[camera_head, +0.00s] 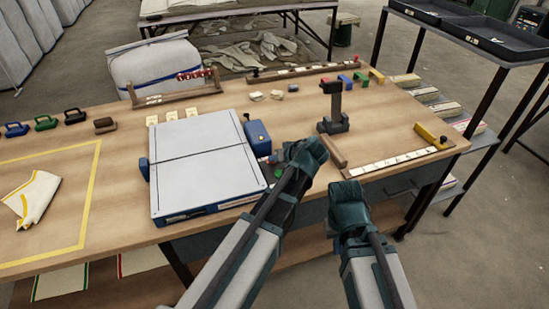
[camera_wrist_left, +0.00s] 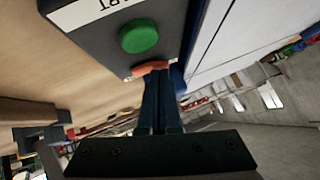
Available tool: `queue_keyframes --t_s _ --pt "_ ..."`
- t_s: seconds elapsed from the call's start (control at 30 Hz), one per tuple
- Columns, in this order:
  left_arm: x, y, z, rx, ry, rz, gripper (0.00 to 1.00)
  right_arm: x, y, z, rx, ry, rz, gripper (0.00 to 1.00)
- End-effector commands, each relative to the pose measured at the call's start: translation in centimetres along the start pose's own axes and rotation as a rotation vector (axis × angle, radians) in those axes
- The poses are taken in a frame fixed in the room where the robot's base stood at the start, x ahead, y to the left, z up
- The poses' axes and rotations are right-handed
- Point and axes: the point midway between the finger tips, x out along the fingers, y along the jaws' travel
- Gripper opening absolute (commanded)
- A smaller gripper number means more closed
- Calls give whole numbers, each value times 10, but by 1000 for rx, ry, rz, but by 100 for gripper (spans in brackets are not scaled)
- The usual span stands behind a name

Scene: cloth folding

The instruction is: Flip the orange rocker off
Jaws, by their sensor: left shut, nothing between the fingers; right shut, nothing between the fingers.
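The orange rocker (camera_wrist_left: 150,68) shows in the left wrist view on a dark control box (camera_wrist_left: 100,28), near a round green button (camera_wrist_left: 138,36). The green button also shows in the head view (camera_head: 278,171), beside the white-topped press (camera_head: 200,165). My left gripper (camera_head: 304,154) is shut and empty over the box. In the left wrist view its fingertips (camera_wrist_left: 160,82) are right at the rocker and partly cover it. I cannot tell whether they touch it or which way it is tilted. My right gripper (camera_head: 348,193) is shut and empty at the table's front edge.
A blue block (camera_head: 257,137) stands at the press's right side. A folded cloth (camera_head: 34,197) lies inside the yellow outline at left.

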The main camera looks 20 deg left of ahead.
Motion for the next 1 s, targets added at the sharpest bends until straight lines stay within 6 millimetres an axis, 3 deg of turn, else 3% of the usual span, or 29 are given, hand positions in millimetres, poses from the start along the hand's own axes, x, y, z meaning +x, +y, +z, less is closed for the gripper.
queue_keyframes --t_s 0.07,1.0 --pt "4 -7 7 -50 -1 46 0 2 0 0 0 0 0 0" --pt "-1 15 0 -41 -2 45 0 1 0 0 0 0 0 0"
